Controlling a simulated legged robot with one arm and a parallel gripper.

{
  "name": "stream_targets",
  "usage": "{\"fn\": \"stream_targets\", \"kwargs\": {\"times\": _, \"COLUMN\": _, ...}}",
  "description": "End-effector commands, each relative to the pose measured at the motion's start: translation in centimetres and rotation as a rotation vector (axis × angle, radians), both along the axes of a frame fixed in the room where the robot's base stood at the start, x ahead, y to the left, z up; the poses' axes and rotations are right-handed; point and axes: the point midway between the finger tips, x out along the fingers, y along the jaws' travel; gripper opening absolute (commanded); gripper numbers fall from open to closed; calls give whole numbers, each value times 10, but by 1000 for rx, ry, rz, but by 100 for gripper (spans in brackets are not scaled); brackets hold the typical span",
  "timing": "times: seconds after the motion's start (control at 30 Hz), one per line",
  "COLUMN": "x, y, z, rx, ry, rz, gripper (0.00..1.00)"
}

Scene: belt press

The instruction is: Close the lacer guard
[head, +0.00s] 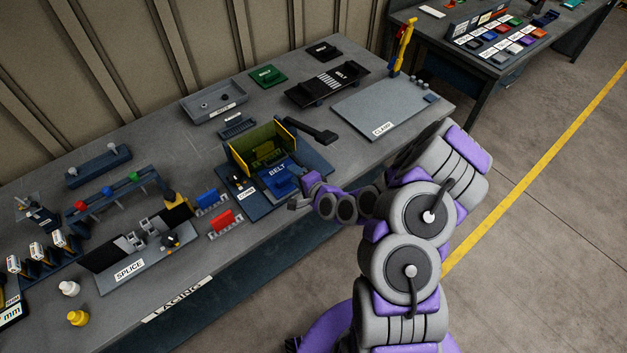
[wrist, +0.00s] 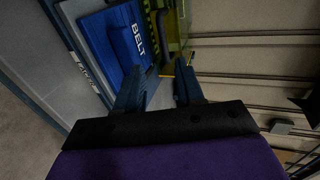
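The lacer guard (head: 262,142) is a see-through, yellow-green panel with yellow edges, and it stands raised behind the blue belt piece (head: 281,175) marked BELT. In the wrist view the guard (wrist: 177,30) shows at the top, with a dark handle and hazard stripes, beside the blue belt piece (wrist: 126,42). My gripper (head: 302,194) is at the front right of the lacer. In the wrist view my gripper (wrist: 158,88) has its two fingers apart with nothing held between them. The fingers point toward the gap between belt piece and guard.
A black lever (head: 312,130) sticks out right of the guard. Red and blue blocks (head: 221,219) stand left of the lacer near the bench's front edge. The splice station (head: 130,263) is further left.

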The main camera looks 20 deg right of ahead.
Motion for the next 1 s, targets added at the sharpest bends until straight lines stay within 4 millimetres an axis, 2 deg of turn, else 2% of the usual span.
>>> {"fn": "stream_targets", "kwargs": {"times": 0.3, "x": -32, "y": -12, "z": 15, "rx": 11, "ry": 0, "rz": 1, "gripper": 38}}
{"fn": "stream_targets", "kwargs": {"times": 0.8, "x": -69, "y": -28, "z": 30, "rx": 8, "ry": 1, "rz": 0, "gripper": 38}}
{"fn": "stream_targets", "kwargs": {"times": 1.0, "x": -77, "y": -31, "z": 32, "rx": 8, "ry": -2, "rz": 2, "gripper": 38}}
